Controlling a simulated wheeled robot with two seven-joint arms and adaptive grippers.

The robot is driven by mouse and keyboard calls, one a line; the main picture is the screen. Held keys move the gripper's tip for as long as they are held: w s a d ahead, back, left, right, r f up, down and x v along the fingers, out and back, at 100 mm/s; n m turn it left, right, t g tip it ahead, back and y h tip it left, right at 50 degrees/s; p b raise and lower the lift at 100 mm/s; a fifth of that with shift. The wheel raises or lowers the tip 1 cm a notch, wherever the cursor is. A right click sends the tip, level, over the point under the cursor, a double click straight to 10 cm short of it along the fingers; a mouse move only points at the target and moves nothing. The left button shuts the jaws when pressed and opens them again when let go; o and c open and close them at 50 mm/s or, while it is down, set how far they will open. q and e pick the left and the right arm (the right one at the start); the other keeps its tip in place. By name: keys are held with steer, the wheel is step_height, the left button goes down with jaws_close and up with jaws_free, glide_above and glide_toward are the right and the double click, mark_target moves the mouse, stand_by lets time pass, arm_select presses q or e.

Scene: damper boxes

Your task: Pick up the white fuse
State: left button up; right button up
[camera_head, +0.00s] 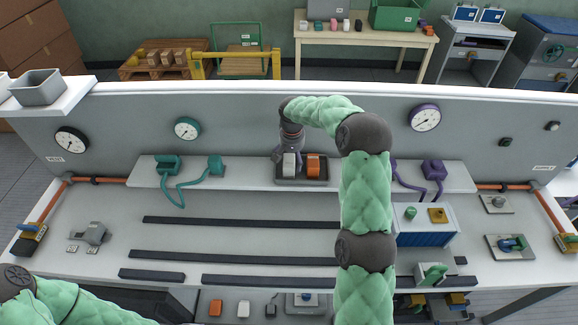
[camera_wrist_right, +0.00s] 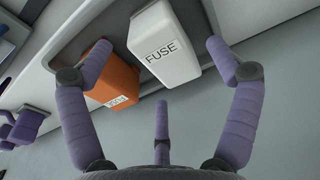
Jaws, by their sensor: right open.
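The white fuse (camera_head: 289,165) sits in a dark tray (camera_head: 300,182) on the back ledge, beside an orange fuse (camera_head: 314,166). In the right wrist view the white fuse (camera_wrist_right: 165,45), labelled FUSE, lies between the spread purple fingers of my right gripper (camera_wrist_right: 158,52). The orange fuse (camera_wrist_right: 112,78) is partly behind the left finger. In the head view my right gripper (camera_head: 291,142) is just above the white fuse, open and holding nothing. I cannot tell whether any finger touches it. My left arm shows at the lower left, but its gripper is out of view.
A teal plug set (camera_head: 167,165) and a purple plug (camera_head: 433,169) flank the tray on the ledge. The upright back panel (camera_head: 250,125) stands close behind. Another orange block (camera_head: 216,308) and white block (camera_head: 243,309) lie below the bench front. The middle bench is mostly clear.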

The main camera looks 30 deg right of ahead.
step_height(320, 180, down, 3)
steer(key=shift+w+d+r, duration=0.1)
steer(key=shift+w, duration=0.05)
steer(key=c, duration=1.8)
steer(key=shift+r, duration=0.1)
